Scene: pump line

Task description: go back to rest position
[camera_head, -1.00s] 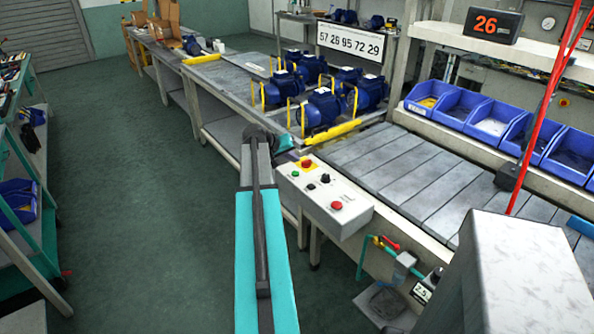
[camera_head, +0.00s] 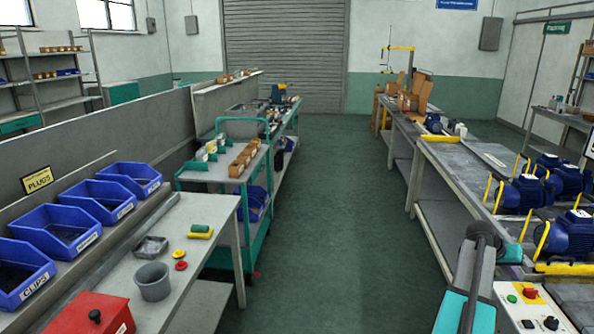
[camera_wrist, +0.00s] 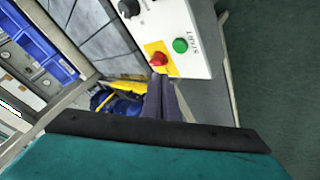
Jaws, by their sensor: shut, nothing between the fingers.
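My gripper (camera_wrist: 160,88) shows in the wrist view with its dark fingers together and nothing between them. Its tips appear in front of the white control box (camera_wrist: 172,35), close to the red button (camera_wrist: 158,59) in the picture; I cannot tell the distance. In the head view my arm reaches forward at the lower right, beside the control box (camera_head: 533,307). The fingers cannot be made out in that view.
Blue pumps (camera_head: 568,236) with yellow handles stand on the right bench. A workbench with blue bins (camera_head: 67,228) and a grey cup (camera_head: 152,282) is at left. A teal trolley (camera_head: 225,178) stands beyond it. The green floor aisle (camera_head: 325,240) is clear.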

